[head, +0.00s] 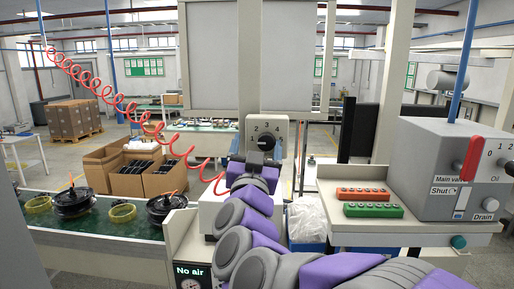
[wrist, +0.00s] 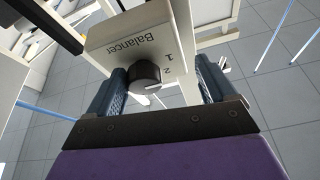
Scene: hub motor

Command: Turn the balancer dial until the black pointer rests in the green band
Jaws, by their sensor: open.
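My gripper (head: 262,158) is in front of the dial. In the wrist view my gripper (wrist: 165,72) is open, one finger on each side of the dial, with gaps to it. A gauge (head: 190,284) under a "No air" sign is cut off by the bottom edge; I cannot read its pointer or green band.
A red coiled hose (head: 130,108) hangs at the left. A conveyor (head: 45,232) with black hub motors (head: 72,201) is at the left. At the right, a shelf (head: 400,227) bears red and green trays and a grey valve box (head: 455,165) with a red lever.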

